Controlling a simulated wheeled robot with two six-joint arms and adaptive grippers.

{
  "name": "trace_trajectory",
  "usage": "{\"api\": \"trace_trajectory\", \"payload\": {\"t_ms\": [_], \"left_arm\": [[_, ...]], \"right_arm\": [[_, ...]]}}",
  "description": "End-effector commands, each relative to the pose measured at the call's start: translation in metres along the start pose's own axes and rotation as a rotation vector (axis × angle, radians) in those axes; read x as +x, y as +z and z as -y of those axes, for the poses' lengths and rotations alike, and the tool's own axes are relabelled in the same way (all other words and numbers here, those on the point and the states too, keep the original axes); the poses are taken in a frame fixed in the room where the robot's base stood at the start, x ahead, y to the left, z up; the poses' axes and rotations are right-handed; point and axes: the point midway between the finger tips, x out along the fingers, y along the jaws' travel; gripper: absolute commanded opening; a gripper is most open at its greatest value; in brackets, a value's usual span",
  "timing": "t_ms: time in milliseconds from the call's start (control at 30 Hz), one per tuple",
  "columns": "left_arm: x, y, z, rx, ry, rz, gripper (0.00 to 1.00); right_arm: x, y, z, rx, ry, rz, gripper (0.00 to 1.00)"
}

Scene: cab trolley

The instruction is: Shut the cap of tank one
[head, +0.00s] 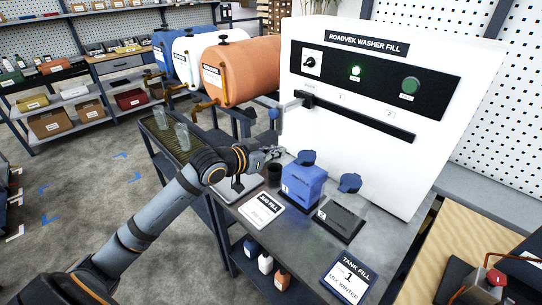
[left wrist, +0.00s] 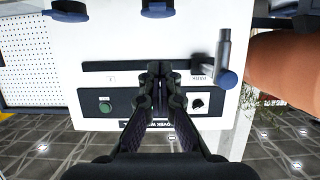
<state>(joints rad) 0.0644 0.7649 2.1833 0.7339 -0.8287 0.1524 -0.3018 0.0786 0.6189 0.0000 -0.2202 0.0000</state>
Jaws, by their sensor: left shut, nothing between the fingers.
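A blue tank (head: 303,186) stands on the grey trolley top, in front of the white washer-fill cabinet (head: 350,140). A blue round cap (head: 306,157) sits raised and tilted at its back edge, so it looks open. A second blue cap (head: 349,183) stands tilted behind a dark plate marked 2 (head: 338,222). Both caps also show at the top edge of the left wrist view, partly cut off (left wrist: 157,9). My left gripper (head: 279,152) is shut and empty, just left of the tank's cap and apart from it. In the left wrist view its fingertips (left wrist: 158,68) meet before the cabinet front. My right gripper is out of view.
A blue-ended spout (head: 274,113) sticks out from the cabinet near my left gripper. A dark cup (head: 274,174) and a jug-fill card (head: 261,210) are left of the tank. Orange, white and blue drums (head: 243,72) are behind left.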

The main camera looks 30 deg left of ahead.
Motion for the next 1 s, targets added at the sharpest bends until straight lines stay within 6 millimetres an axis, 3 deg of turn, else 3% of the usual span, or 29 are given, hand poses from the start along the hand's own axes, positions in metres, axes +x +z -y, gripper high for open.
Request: {"api": "trace_trajectory", "payload": {"t_ms": [300, 767, 867, 967, 1000], "left_arm": [[-0.021, 0.002, 0.003, 0.003, -0.008, 0.0, 0.0], [-0.024, 0.002, 0.0, -0.002, -0.001, 0.0, 0.0], [-0.022, 0.021, -0.003, -0.006, -0.012, 0.032, 0.0], [-0.023, 0.073, -0.014, -0.011, -0.052, 0.136, 0.0], [-0.026, 0.101, -0.021, -0.015, -0.075, 0.197, 0.0]], "right_arm": [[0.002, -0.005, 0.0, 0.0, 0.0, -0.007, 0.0], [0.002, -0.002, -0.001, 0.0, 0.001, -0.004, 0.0], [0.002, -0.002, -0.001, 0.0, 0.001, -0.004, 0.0], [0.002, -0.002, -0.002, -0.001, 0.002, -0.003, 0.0], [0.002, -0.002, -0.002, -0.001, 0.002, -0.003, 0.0]]}}
